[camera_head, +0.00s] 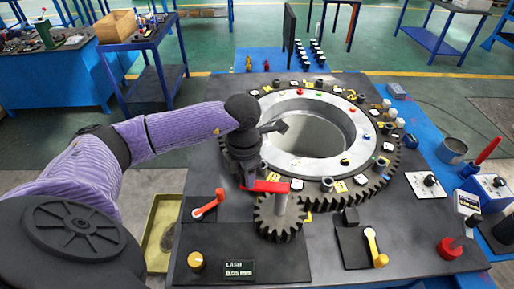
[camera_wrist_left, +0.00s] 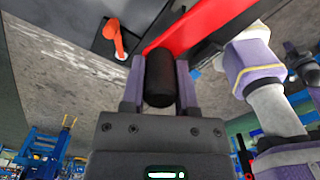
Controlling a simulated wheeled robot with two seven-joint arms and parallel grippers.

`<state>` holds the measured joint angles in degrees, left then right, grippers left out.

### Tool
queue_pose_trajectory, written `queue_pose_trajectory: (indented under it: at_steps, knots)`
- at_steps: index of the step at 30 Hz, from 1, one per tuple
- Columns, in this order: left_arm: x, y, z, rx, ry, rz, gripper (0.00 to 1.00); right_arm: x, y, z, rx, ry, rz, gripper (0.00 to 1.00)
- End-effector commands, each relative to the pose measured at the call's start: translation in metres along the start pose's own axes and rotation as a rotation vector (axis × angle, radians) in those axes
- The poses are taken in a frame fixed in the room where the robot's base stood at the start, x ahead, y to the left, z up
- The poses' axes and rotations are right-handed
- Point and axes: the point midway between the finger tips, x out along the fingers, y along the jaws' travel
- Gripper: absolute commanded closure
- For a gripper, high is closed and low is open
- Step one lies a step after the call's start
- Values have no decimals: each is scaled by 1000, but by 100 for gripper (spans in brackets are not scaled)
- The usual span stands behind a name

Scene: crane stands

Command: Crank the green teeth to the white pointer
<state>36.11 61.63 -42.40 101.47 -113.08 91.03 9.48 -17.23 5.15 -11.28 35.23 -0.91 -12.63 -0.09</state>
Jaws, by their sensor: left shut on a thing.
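My left gripper (camera_head: 245,172) is at the left end of the red crank arm (camera_head: 266,186). In the left wrist view the two fingers (camera_wrist_left: 160,85) are shut on the black crank handle (camera_wrist_left: 160,78), with the red arm (camera_wrist_left: 215,25) beyond it. The crank sits on a grey post above a small dark pinion gear (camera_head: 279,229). The pinion is beside the large toothed ring (camera_head: 384,181). Small coloured dots show on the ring; I cannot make out green teeth or the white pointer for certain. My right gripper is not in view.
An orange lever (camera_head: 208,206) and a yellow lever (camera_head: 374,246) stand on the bench top on either side of the pinion. A yellow knob (camera_head: 196,261) and a display (camera_head: 239,269) are at the front. A red knob (camera_head: 449,248) is at the right.

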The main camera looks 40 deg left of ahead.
Motion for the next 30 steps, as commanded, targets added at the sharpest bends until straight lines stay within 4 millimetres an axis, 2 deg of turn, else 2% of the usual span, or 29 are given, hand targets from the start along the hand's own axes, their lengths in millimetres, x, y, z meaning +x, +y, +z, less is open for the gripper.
queue_pose_trajectory:
  at_steps: [7, 8, 12, 20, 22, 30]
  knots:
    - [-2, 2, 1, -7, -5, 5, 100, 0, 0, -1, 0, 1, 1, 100]
    - [-2, 2, 1, -7, -5, 5, 56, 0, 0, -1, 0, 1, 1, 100]
    - [-1, 1, 1, -6, -3, 4, 27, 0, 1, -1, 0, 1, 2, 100]
    - [-1, 1, 1, -5, -2, 2, 27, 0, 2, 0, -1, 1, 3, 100]
    - [-7, 1, 1, -4, -4, 2, 27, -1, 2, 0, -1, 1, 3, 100]
    - [-73, 1, 2, -4, -8, 4, 27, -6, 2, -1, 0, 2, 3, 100]
